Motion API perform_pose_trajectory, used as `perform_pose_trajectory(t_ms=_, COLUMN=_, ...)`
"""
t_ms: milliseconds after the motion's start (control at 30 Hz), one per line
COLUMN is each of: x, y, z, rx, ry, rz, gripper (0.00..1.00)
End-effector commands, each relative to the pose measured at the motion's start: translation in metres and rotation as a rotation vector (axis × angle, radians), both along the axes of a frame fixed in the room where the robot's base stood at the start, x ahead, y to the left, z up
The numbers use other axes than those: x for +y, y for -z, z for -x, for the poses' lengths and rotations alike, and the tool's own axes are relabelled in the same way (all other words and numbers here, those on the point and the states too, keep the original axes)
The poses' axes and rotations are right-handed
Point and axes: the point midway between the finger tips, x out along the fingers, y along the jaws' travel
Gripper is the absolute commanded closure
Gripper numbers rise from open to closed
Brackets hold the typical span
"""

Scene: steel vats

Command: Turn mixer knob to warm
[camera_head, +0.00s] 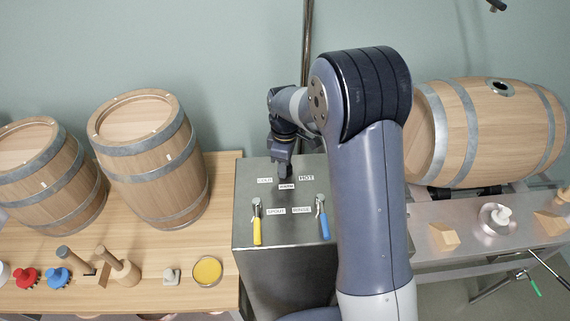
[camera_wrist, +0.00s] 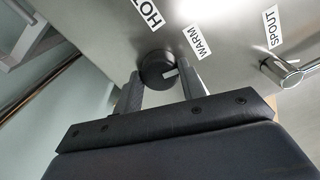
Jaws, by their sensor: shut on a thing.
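The mixer knob (camera_wrist: 155,68) is round and black on the steel panel (camera_head: 285,226). Its white mark faces right in the wrist view, roughly toward the side with the WARM label (camera_wrist: 197,41); I cannot tell if it is exactly in line. My gripper (camera_wrist: 160,84) is shut on the knob, with one finger on each side. In the head view my gripper (camera_head: 285,174) covers the knob, just above the WARM label (camera_head: 287,187). The COLD label (camera_head: 265,180) is left of it and the HOT label (camera_head: 306,177) is right.
A yellow-handled tap (camera_head: 257,228) and a blue-handled tap (camera_head: 323,222) are on the panel below the labels. Wooden barrels (camera_head: 150,155) stand on the left bench. Another barrel (camera_head: 505,130) lies at the right. A pipe (camera_head: 306,55) rises behind the panel.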

Motion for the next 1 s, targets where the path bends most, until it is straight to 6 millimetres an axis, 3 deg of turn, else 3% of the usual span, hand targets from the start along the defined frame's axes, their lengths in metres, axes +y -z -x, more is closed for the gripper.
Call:
perform_pose_trajectory(t_ms=400, x=0.0002, y=-0.0006, z=-0.0005, rx=-0.002, ry=-0.173, rz=0.000, gripper=0.84)
perform_pose_trajectory(t_ms=933, x=0.0001, y=-0.0009, z=-0.0006, rx=-0.002, ry=-0.192, rz=0.000, gripper=0.84)
perform_pose_trajectory(t_ms=967, x=0.0001, y=-0.0009, z=-0.0006, rx=-0.002, ry=-0.192, rz=0.000, gripper=0.59)
perform_pose_trajectory(t_ms=1000, x=0.0002, y=-0.0009, z=-0.0005, rx=-0.002, ry=-0.192, rz=0.000, gripper=0.56)
